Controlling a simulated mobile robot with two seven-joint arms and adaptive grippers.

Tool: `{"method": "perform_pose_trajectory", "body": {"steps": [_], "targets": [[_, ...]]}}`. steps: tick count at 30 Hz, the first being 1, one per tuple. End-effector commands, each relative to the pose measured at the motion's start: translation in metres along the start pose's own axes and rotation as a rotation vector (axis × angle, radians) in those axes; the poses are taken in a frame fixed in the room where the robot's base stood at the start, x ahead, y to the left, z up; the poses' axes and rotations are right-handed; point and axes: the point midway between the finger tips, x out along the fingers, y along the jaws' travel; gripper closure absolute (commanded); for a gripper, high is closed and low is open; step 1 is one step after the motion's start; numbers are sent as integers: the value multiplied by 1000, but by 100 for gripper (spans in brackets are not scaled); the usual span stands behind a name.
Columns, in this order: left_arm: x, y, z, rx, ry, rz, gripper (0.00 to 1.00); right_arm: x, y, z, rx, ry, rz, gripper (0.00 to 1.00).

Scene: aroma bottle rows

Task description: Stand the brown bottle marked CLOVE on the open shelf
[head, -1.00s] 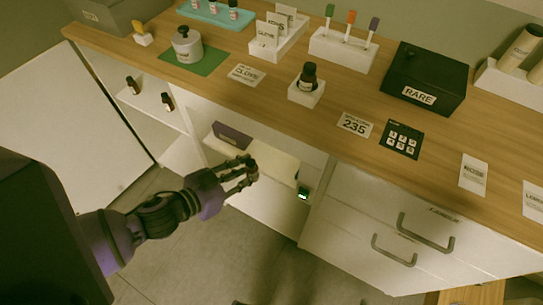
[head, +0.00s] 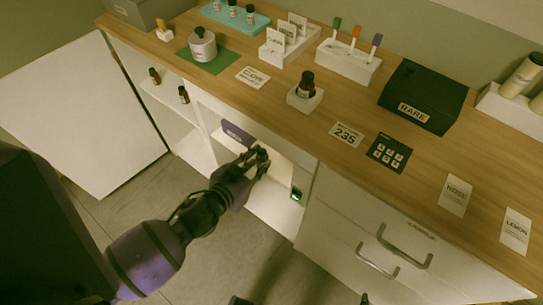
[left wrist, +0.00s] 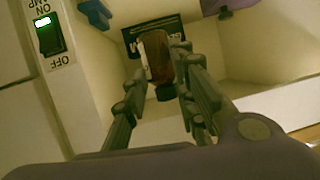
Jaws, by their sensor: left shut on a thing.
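My left gripper (head: 258,156) is at the front of a lit compartment under the counter. In the left wrist view, its fingers (left wrist: 158,88) are shut on a brown bottle (left wrist: 160,58) with a dark cap and a pale label. The mark on this label cannot be read. The fingers hide part of the bottle. The open shelf (head: 171,108) is in the cabinet left of the compartment. Two small brown bottles stand there, one at the left (head: 154,75) and one further right (head: 183,94). My right gripper is not in view.
A cabinet door (head: 85,115) stands open at the left. A lamp switch (left wrist: 48,35) glows green beside the compartment. On the counter are a CLOVE card (head: 252,77), another brown bottle (head: 306,85) in a white holder, and a black RARE box (head: 425,92). Drawers are at the right.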

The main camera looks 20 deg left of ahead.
Motion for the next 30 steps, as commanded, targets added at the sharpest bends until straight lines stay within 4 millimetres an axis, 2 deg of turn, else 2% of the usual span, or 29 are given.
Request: {"method": "perform_pose_trajectory", "body": {"steps": [1, 6, 12, 15, 22, 27, 30], "targets": [[16, -3, -3, 3, 4, -1, 100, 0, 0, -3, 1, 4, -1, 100], [61, -11, 0, 3, 3, 0, 100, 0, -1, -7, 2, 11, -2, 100], [102, -14, 27, -2, -3, 1, 100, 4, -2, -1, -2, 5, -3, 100], [114, -16, 34, -1, -2, 1, 100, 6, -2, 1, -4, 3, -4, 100], [129, -18, 40, -1, -1, 1, 100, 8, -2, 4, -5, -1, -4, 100], [138, -16, 67, -5, -5, 1, 100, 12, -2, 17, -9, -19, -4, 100], [140, -16, 69, -2, -1, 1, 100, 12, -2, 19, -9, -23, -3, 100]]}}
